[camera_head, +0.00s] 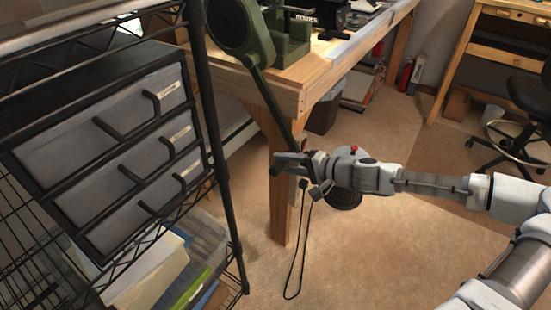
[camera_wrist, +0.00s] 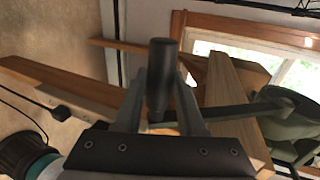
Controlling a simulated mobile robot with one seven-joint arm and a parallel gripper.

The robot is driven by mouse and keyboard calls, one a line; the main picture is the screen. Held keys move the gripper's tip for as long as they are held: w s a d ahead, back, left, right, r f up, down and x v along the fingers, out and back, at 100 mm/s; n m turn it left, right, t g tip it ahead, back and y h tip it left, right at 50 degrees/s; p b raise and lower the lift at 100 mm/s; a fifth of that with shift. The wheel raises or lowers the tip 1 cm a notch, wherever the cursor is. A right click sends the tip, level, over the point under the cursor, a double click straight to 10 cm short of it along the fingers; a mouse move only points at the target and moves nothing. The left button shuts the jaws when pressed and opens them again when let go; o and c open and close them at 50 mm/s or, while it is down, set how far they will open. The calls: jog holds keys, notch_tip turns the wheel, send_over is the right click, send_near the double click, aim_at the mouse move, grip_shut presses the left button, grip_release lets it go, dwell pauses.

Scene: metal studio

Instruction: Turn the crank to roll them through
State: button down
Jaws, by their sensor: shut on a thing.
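A dark green rolling mill (camera_head: 285,38) stands on the corner of the wooden workbench, with a round wheel (camera_head: 228,24) on its left side. Its long crank arm (camera_head: 268,100) hangs from the wheel, slanting down and to the right past the bench edge. My gripper (camera_head: 292,161) is at the low end of the crank, beside the bench leg. In the wrist view the dark round crank handle (camera_wrist: 163,65) stands between the two fingers, which are shut on it. The crank arm (camera_wrist: 225,117) runs right from there to the green wheel (camera_wrist: 288,118). The rollers cannot be made out.
The bench leg (camera_head: 281,195) is close to my gripper. A black wire rack (camera_head: 222,150) with grey drawers (camera_head: 110,140) stands at the left. A cable (camera_head: 300,245) hangs below my gripper. Open floor (camera_head: 400,245) lies to the right, with a black chair (camera_head: 530,95) beyond.

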jog(key=s+d+r+p, duration=0.3)
jog(key=r+p, duration=0.2)
jog(key=r, duration=0.1)
jog(key=s+d+r+p, duration=0.3)
jog(key=d+r+p, duration=0.1)
jog(key=r+p, duration=0.2)
jog(key=shift+d+r, duration=0.15)
jog(key=shift+r, duration=0.15)
jog(key=shift+c, duration=2.4)
grip_release()
jog(key=shift+f, duration=0.1)
jog(key=shift+w, duration=0.1)
jog(key=p+v, duration=0.4)
jog(key=v, duration=0.3)
